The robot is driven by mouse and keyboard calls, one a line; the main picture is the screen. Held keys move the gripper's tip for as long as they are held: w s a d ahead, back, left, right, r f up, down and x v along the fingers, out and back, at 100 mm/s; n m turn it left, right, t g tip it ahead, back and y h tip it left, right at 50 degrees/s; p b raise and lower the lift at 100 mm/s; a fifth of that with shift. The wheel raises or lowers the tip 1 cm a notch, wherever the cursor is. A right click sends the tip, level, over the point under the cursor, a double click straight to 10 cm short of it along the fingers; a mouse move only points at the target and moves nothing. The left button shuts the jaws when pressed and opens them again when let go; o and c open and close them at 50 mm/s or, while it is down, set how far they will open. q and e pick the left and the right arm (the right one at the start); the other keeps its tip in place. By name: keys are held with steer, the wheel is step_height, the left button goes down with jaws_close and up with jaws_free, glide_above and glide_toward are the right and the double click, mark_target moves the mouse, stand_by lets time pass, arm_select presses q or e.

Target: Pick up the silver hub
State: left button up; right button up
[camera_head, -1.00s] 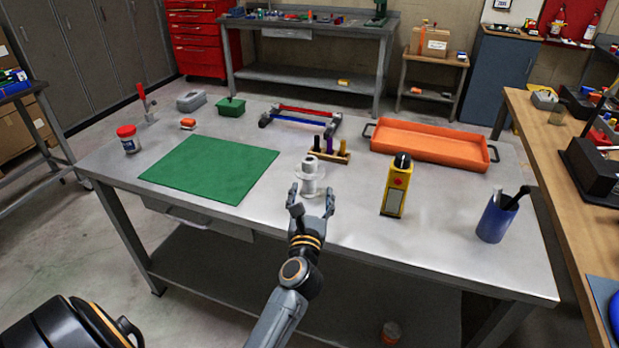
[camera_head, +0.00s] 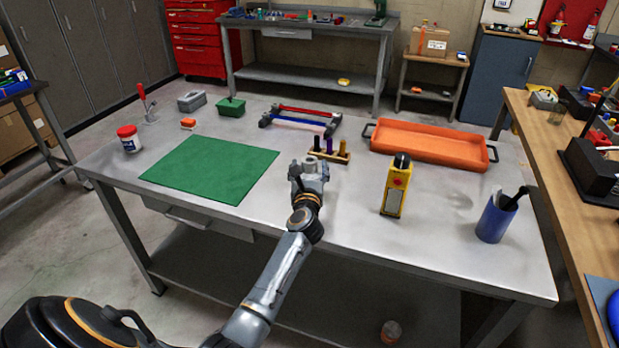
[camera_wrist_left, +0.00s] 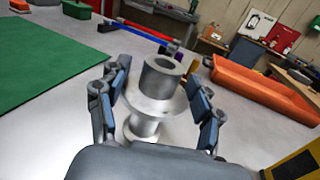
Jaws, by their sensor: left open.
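The silver hub (camera_wrist_left: 156,88) stands upright on the metal table, a spool shape with a wide flange and a hollow top. In the head view only its top (camera_head: 310,161) shows; the rest is hidden behind my left gripper (camera_head: 309,170). In the left wrist view my left gripper (camera_wrist_left: 156,105) is open, with one finger on each side of the hub. I cannot tell whether the fingers touch it. My right gripper is not in view.
A wooden holder with colored pegs (camera_head: 332,155) stands just behind the hub. A yellow device (camera_head: 396,190) is to the right, and an orange tray (camera_head: 430,146) lies behind it. A green mat (camera_head: 210,168) lies left. A blue cup (camera_head: 494,220) stands at the right edge.

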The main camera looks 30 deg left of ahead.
arm_select(q)
steer(key=shift+x, duration=0.9)
steer(key=shift+d, duration=0.1)
steer(key=shift+c, duration=0.4)
jaws_close()
